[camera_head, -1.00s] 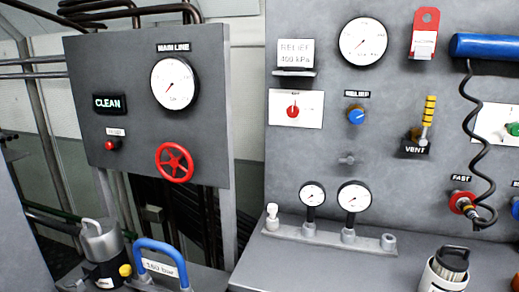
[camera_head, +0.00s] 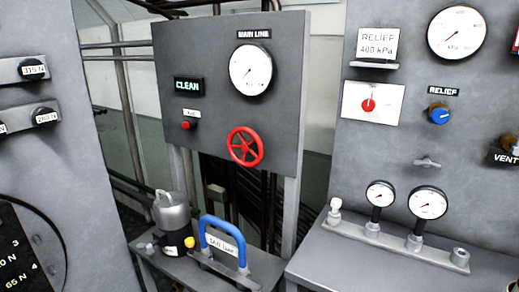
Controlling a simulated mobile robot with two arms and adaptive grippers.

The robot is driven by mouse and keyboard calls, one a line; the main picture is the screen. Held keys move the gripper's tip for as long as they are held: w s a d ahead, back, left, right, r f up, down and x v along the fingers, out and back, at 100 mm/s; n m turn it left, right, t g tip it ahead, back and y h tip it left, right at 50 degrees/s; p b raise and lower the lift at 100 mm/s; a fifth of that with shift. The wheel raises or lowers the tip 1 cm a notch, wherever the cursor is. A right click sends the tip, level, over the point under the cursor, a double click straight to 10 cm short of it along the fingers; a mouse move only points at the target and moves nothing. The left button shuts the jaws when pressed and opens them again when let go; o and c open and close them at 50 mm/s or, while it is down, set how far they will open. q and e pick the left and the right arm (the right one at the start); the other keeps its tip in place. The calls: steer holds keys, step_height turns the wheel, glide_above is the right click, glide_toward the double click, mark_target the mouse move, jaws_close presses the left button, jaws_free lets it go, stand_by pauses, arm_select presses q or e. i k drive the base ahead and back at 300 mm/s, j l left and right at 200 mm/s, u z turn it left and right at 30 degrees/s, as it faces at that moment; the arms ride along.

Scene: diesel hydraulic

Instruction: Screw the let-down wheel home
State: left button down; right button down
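A red spoked handwheel (camera_head: 245,147) is mounted low on the dark grey MAIN LINE panel (camera_head: 290,88). A round white gauge (camera_head: 251,70) sits above it, its needle pointing to the lower left. A small grey wing-shaped knob (camera_head: 427,163) is on the right-hand panel below the blue RELIEF knob (camera_head: 439,114). No label shows which of these is the let-down wheel. Neither of my grippers is in view.
A lit CLEAN sign (camera_head: 188,86) and red button (camera_head: 188,125) are left of the handwheel. Below, a grey canister (camera_head: 174,212) and blue-handled block (camera_head: 223,240) stand on a low bench. Two small gauges stand on the right ledge (camera_head: 350,262). A grey panel (camera_head: 45,130) fills the left.

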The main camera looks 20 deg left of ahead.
mark_target(245, 146)
steer(key=i+j+z, duration=0.25)
steer(key=j, duration=0.4)
steer(key=j+z, duration=0.2)
steer(key=j, duration=0.4)
